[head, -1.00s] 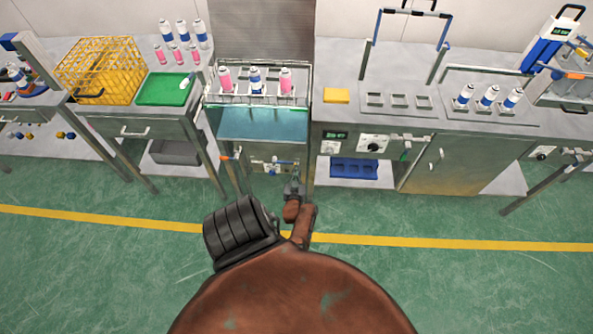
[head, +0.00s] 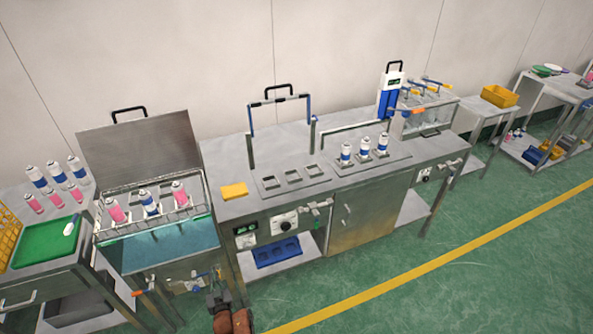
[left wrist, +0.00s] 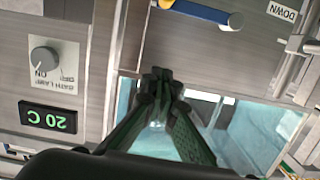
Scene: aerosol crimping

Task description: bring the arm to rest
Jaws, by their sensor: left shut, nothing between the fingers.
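My left gripper (head: 215,284) shows at the bottom of the head view, in front of the water bath (head: 180,243) with its raised lid. In the left wrist view its fingers (left wrist: 160,75) are shut with nothing between them. Behind them in that view are the bath's blue water window and a panel with a knob (left wrist: 44,61) and a green "20 C" display (left wrist: 47,117). My right gripper is not in view.
A wire rack (head: 185,212) holding pink and blue cans sits over the bath. A green tray (head: 45,243) lies left. The steel bench (head: 240,207) to the right carries a yellow block (head: 234,191) and white-blue cans (head: 365,146). Green floor in front is clear.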

